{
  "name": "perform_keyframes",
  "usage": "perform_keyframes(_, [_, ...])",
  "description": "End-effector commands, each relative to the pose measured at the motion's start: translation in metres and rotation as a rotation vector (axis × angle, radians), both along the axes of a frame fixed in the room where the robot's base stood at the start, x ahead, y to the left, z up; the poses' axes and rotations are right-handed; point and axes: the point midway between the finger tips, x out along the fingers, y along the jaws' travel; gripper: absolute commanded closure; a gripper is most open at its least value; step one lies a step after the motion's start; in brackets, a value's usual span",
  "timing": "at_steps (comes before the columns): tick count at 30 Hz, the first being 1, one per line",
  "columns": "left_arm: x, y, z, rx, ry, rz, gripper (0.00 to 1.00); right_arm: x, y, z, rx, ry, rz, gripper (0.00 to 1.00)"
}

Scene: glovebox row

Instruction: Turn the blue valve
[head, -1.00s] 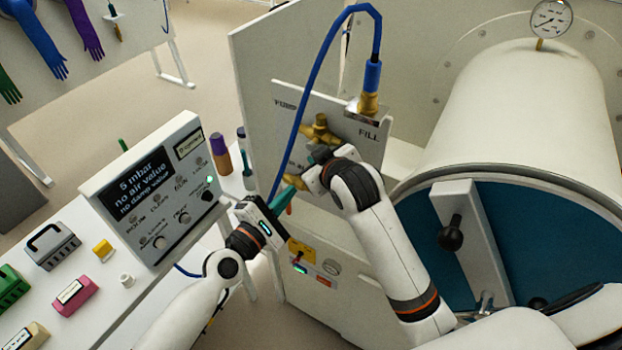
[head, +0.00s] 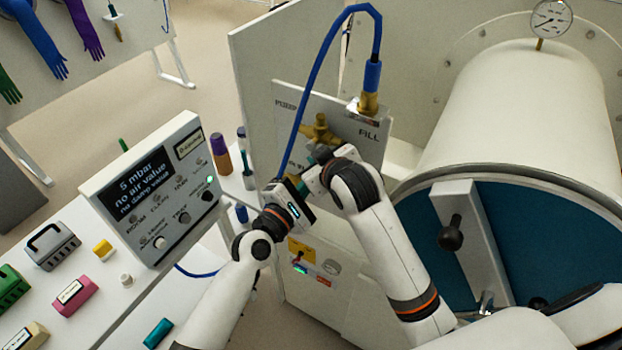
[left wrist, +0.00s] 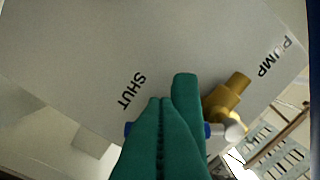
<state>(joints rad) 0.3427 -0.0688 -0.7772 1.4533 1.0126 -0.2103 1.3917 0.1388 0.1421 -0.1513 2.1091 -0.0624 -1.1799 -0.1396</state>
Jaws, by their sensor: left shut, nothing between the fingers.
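In the left wrist view, parts of a blue handle (left wrist: 207,130) show behind the green fingers, beside a brass fitting (left wrist: 222,97) on the panel (left wrist: 110,60) marked PUMP and SHUT. Most of the handle is hidden. My left gripper (left wrist: 160,105) is shut and empty in front of it; I cannot tell whether they touch. In the head view, my left gripper (head: 303,188) is at the lower panel, close beside my right gripper (head: 319,156), which is just below the brass fitting (head: 320,130). The right jaws are too hidden to judge. The blue handle is not clear in this view.
A blue hose (head: 303,88) arches left of the FILL label to a brass connector (head: 369,103). A control box (head: 155,190) reading 5 mbar stands on the bench to the left. A large white chamber (head: 515,110) fills the right.

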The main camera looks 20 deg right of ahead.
Motion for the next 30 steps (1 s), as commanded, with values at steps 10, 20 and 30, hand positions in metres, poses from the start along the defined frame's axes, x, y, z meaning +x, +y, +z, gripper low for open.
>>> perform_keyframes(10, [-0.001, -0.001, 0.001, -0.002, 0.002, -0.001, 1.00, 0.000, 0.000, 0.001, 0.000, -0.004, -0.001, 1.00])
perform_keyframes(20, [-0.009, -0.010, 0.009, -0.040, 0.046, -0.005, 1.00, 0.001, 0.000, 0.001, 0.000, -0.003, 0.000, 1.00])
perform_keyframes(30, [-0.009, -0.011, 0.010, -0.042, 0.045, -0.006, 1.00, 0.000, 0.001, 0.000, 0.001, 0.000, 0.002, 0.65])
